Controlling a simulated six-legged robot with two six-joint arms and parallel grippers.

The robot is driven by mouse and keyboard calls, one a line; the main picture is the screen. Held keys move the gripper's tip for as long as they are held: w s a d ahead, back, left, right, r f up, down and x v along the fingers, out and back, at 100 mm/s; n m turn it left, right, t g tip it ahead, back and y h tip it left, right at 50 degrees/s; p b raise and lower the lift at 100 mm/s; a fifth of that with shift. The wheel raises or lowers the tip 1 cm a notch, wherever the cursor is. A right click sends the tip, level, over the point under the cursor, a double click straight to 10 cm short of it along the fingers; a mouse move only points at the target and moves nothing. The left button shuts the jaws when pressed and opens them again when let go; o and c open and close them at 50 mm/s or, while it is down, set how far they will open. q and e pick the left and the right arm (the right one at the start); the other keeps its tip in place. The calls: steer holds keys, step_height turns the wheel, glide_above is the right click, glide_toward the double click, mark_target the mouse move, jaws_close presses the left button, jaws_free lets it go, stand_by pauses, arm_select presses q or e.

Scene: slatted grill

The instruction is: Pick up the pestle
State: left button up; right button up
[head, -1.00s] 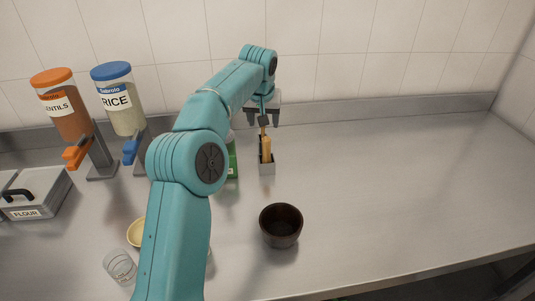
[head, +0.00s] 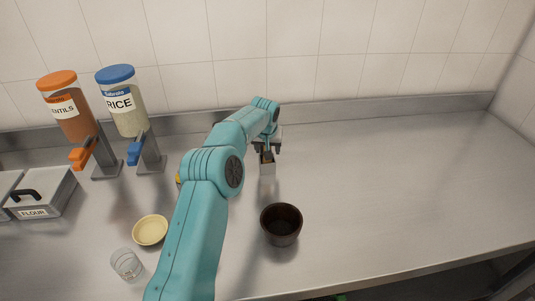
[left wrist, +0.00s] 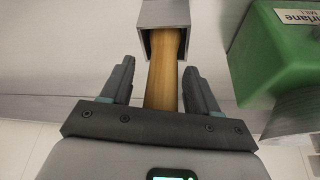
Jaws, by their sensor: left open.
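The pestle (left wrist: 165,75) shows in the left wrist view as a tan wooden shaft, one end inside a grey square holder (left wrist: 148,14). In the head view the holder (head: 267,170) stands upright on the counter, and my gripper mostly hides the pestle. My left gripper (head: 267,150) is open right over the holder. In the left wrist view its two fingers (left wrist: 160,70) lie on either side of the shaft, with gaps visible. A dark round bowl (head: 281,222) stands in front of the holder. My right gripper is in neither view.
A green box (left wrist: 275,55) stands close beside the holder. A pale yellow bowl (head: 150,229), a clear glass (head: 126,264), a flour bin (head: 40,195) and lentil (head: 70,110) and rice (head: 124,105) dispensers are on the left. The counter's right side is clear.

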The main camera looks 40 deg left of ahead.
arm_select(q)
steer(key=shift+s+a+f, duration=0.1)
steer(key=shift+s, duration=0.05)
steer(key=c, duration=1.1)
steer(key=shift+o, duration=0.2)
step_height(320, 180, up, 10)
steer(key=shift+p, duration=0.65)
